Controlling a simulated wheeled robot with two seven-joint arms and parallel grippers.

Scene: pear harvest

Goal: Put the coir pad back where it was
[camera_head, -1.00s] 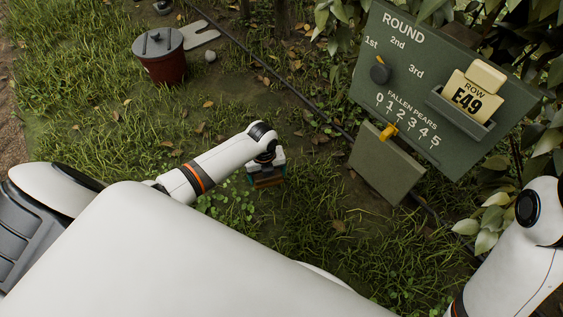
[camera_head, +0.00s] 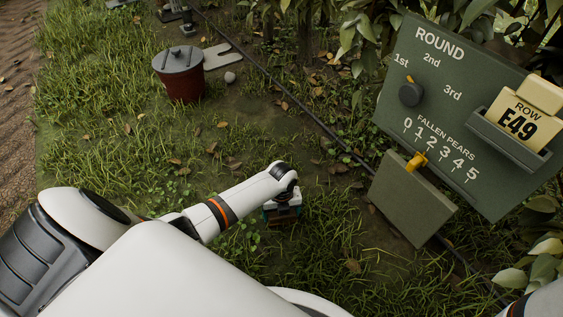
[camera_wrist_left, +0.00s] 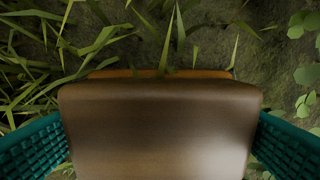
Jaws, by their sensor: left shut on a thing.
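My left gripper (camera_head: 283,212) hangs low over the grass, with my left arm coming in from the left. In the left wrist view its teal ribbed fingers stand on both sides of a smooth brown block, which seems to be the coir pad (camera_wrist_left: 160,125). The gripper is shut on it. A thin orange edge shows along the pad's far side. In the head view the pad (camera_head: 284,225) is a small brown patch under the gripper. Whether it touches the ground I cannot tell. My right gripper is out of view; only a bit of my right arm shows at bottom right.
A dark red bucket with a grey lid (camera_head: 180,85) stands at upper left, beside a pale forked plate (camera_head: 222,55) and a small grey ball (camera_head: 230,77). A green sign board (camera_head: 440,110) stands at right. A dark hose (camera_head: 290,95) crosses the ground.

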